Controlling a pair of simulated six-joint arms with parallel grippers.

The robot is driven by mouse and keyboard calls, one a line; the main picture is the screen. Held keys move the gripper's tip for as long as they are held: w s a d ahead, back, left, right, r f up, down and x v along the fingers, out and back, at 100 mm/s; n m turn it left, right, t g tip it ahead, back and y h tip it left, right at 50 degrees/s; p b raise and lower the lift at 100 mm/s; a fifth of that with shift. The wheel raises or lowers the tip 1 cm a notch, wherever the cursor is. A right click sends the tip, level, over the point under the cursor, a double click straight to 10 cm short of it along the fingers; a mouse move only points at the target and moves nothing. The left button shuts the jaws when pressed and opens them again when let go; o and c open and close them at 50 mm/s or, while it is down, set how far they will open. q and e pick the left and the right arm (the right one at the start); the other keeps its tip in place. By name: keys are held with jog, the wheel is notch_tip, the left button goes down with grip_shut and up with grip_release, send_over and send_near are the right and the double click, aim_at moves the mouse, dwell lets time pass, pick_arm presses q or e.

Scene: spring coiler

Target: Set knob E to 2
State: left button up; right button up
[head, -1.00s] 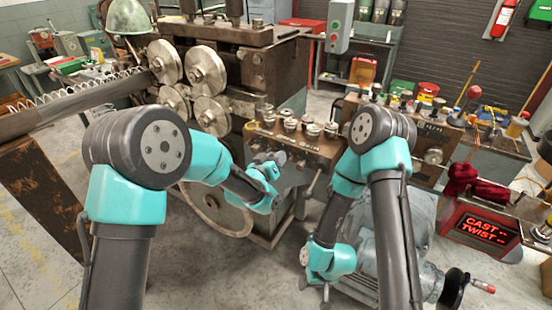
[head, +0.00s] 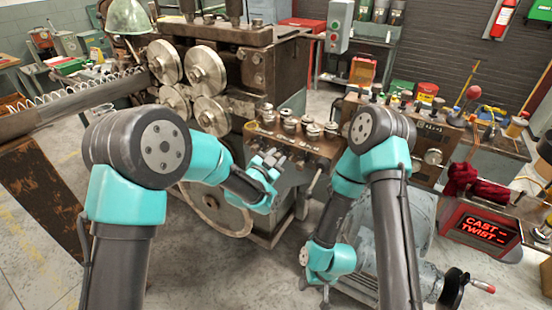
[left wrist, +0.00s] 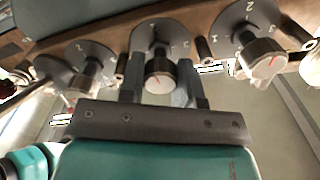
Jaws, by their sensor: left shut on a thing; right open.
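The control panel (head: 309,143) on the machine's front carries a row of metal knobs. In the left wrist view, the middle knob (left wrist: 160,79) has a red pointer line and sits on a dark numbered dial (left wrist: 158,34). My left gripper (left wrist: 158,84) has a finger on each side of this knob and is shut on it; it also shows in the head view (head: 271,157), below the panel's left part. I cannot read a letter that says which knob is E. My right gripper (head: 325,290) hangs low and empty, its fingers small in view; it is open.
Neighbouring knobs stand close by, to the left (left wrist: 87,70) and right (left wrist: 262,58) in the left wrist view. A large flywheel (head: 215,212) is below the left forearm. A red-lettered display (head: 487,229) stands at right.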

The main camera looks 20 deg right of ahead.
pick_arm(q)
jog(key=shift+m, duration=0.8)
jog(key=o, duration=0.9)
